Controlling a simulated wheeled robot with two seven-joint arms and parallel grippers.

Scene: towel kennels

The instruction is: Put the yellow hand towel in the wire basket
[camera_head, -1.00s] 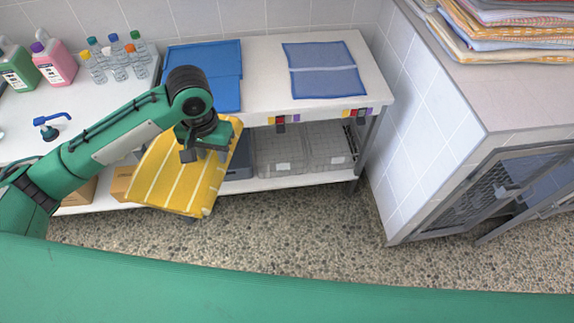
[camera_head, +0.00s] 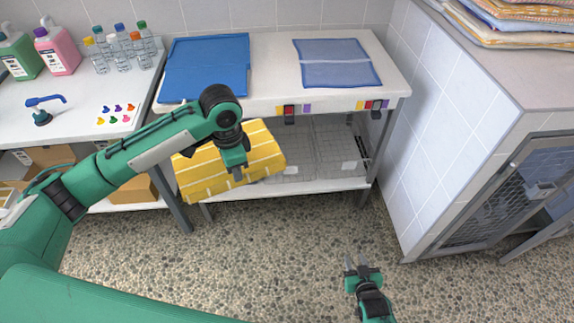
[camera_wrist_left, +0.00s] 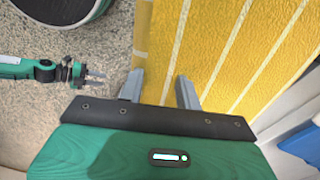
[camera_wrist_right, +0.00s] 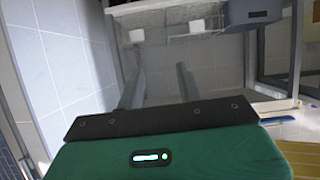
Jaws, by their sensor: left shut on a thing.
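The yellow hand towel (camera_head: 200,175) with white stripes hangs from my left gripper (camera_head: 238,174), in front of the lower shelf of the white table. In the left wrist view the towel (camera_wrist_left: 245,60) fills the upper right and its edge lies between the fingers of my left gripper (camera_wrist_left: 158,88). Two grey wire baskets, one left (camera_head: 286,160) and one right (camera_head: 338,150), stand side by side on the lower shelf; the towel and arm partly hide the left one. My right gripper (camera_head: 358,264) is open and empty above the floor.
A blue towel (camera_head: 205,68) and a blue mesh cloth (camera_head: 336,64) lie on the tabletop above the shelf. Coloured clips (camera_head: 372,105) line its front edge. A tiled block with a kennel door (camera_head: 490,205) stands right. The pebbled floor (camera_head: 280,235) is clear.

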